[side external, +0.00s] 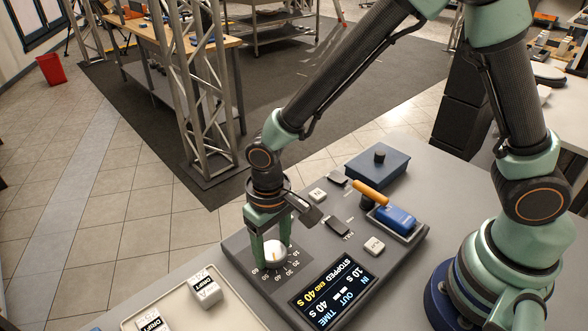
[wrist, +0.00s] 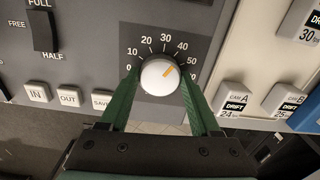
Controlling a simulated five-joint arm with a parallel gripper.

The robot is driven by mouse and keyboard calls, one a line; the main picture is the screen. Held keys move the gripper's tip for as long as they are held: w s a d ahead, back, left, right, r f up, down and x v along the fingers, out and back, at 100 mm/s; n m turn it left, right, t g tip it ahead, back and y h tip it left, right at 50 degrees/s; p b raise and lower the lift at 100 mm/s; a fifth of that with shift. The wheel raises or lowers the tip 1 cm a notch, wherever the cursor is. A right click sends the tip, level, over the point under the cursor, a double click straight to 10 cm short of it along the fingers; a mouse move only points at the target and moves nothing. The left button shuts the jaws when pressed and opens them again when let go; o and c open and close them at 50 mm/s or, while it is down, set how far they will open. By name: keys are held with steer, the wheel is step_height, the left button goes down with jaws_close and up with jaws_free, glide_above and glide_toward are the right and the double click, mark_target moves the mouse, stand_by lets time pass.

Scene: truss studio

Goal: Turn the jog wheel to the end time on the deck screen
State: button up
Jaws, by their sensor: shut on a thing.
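The jog wheel (wrist: 153,82) is a round white knob with an orange mark, set in a dial numbered from 0 to 60. In the wrist view its mark points up and right, between 40 and 50. My gripper (wrist: 160,76) has its two green fingers shut on the wheel, one on each side. In the side view, my gripper (side external: 268,240) points down over the wheel (side external: 275,256), whose near side shows.
The grey deck also carries IN, OUT and SAVE buttons (wrist: 69,96), a FULL/HALF slider (wrist: 43,30) and an orange-handled lever by a blue block (side external: 397,219). A blue box (side external: 377,165) stands behind. A pale tray (side external: 178,292) with DRIFT-labelled blocks (side external: 205,289) lies left.

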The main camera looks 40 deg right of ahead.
mark_target(273, 249)
steer(key=o, duration=1.4)
steer(key=shift+r, duration=0.1)
step_height(273, 249, up, 12)
steer(key=shift+r, duration=0.1)
steer(key=s+d+r+t, duration=0.1)
steer(key=d+r+t, duration=0.1)
steer(key=d, duration=0.4)
steer(key=s+d+r+t, duration=0.1)
steer(key=d+r, duration=0.2)
steer(key=d, duration=0.4)
steer(key=s+d+r+t, duration=0.1)
steer(key=d+r+t, duration=0.1)
steer(key=d, duration=0.4)
steer(key=shift+s+d+r+m+t, duration=0.15)
steer(key=shift+d+r+m+t, duration=0.2)
steer(key=shift+r, duration=0.4)
